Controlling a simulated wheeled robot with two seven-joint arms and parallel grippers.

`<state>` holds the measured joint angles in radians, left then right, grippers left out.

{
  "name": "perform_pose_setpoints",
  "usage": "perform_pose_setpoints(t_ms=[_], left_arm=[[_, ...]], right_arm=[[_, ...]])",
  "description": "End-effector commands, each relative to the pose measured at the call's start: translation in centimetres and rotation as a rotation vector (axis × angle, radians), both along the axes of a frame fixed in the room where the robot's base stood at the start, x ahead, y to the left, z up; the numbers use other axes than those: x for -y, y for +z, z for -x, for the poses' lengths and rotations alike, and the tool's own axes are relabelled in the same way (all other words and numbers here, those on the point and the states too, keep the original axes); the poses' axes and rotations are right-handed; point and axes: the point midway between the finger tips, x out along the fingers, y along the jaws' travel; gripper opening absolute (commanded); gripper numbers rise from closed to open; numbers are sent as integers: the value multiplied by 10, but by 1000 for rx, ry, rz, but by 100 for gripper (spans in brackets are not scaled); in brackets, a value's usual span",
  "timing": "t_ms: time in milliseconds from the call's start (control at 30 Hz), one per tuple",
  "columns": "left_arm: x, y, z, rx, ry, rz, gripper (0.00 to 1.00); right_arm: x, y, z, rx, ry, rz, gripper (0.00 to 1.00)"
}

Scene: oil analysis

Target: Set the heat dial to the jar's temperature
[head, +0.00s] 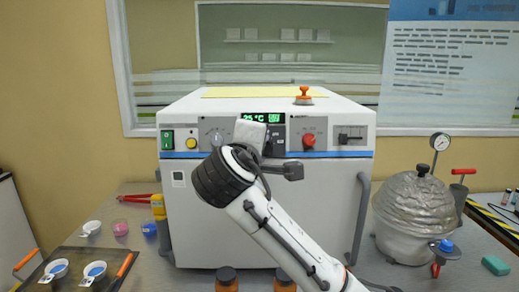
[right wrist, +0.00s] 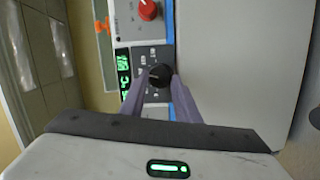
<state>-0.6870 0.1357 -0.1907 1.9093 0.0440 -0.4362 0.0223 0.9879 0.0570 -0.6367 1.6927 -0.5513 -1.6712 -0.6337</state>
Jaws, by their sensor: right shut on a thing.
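The heat dial, a black knob with a pale pointer line (right wrist: 160,74), is on the front panel of the white machine (head: 250,215). My right gripper (right wrist: 160,82) is shut on this knob, with a purple-grey finger on each side. In the head view my right wrist hides the knob and the fingertips. The lit green display (head: 253,118) above it seems to read 25 °C; it also shows in the right wrist view (right wrist: 123,75). Two dark-lidded brown and orange jars (head: 227,280) (head: 285,282) stand at the bottom edge; no temperature is readable on them. My left gripper is not in view.
A red knob (head: 309,140) and a slider (head: 351,135) are right of the dial. A green switch (head: 167,139), yellow button (head: 191,143) and grey dial (head: 217,137) are to the left. A foil-covered vessel (head: 415,205) stands right; a dark tray (head: 112,262) lies left.

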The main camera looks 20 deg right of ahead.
Motion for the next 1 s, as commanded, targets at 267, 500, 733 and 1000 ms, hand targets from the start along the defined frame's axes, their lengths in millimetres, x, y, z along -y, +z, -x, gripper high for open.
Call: perform_pose_setpoints(t_ms=[267,500,733,1000], left_arm=[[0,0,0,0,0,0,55],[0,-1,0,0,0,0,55],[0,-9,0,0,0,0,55],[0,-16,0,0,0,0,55]], right_arm=[[0,-1,0,-2,-1,0,48],[-2,0,3,1,1,1,48],[-20,7,35,4,5,-1,48],[-42,17,76,2,2,-2,48]])
